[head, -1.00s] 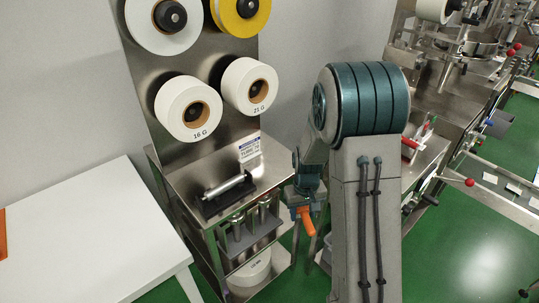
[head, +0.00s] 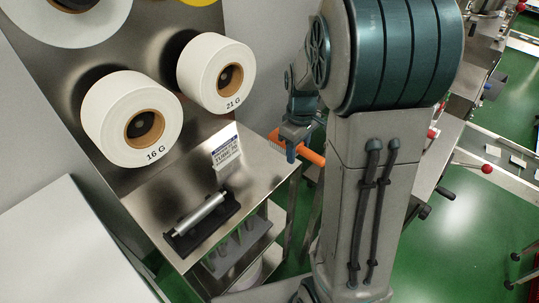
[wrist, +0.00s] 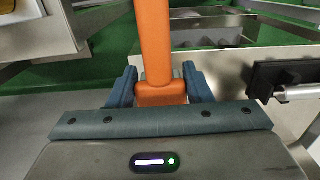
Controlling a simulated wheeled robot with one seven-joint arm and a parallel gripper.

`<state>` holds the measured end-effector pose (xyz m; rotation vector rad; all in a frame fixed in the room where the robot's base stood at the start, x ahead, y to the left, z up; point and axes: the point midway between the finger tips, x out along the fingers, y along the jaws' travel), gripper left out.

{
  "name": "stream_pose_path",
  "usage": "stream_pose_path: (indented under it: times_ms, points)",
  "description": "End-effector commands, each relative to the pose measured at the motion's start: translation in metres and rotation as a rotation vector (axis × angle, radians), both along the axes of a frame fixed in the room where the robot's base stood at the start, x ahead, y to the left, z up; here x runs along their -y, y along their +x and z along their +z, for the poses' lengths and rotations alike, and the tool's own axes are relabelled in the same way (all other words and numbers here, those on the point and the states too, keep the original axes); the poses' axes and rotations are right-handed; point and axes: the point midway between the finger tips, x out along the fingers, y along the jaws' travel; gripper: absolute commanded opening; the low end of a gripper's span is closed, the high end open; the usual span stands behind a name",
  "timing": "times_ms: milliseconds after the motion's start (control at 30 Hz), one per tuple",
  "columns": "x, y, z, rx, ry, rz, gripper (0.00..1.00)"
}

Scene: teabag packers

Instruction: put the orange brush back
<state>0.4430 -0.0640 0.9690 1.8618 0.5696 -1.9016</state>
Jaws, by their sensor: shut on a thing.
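The orange brush (head: 311,154) is in my gripper (head: 293,138) in the head view, with its handle slanting down to the right and its bristled end to the left. It appears over the right rear edge of the steel stand's shelf (head: 262,165). In the wrist view the orange handle stands between the two blue fingers of my gripper (wrist: 158,84), which is shut on it. The brush's far end is cut off at the top of that view. My arm hides the area right of the brush.
On the shelf are a black cradle with a metal roller (head: 202,218) and a small sign card (head: 225,150). White paper rolls (head: 130,116) hang on the panel above. A lower rack (head: 240,245) sits under the shelf. A white table (head: 70,250) stands left; machinery stands right.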

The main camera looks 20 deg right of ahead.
Motion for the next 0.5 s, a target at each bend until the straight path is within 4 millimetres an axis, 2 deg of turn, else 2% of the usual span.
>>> stream_pose_path:
  times_ms: [233, 500]
  points:
    - [-0.037, 0.035, -0.03, -0.002, -0.001, 0.001, 0.24]
    - [-0.053, 0.051, -0.045, 0.001, 0.0, -0.002, 0.24]
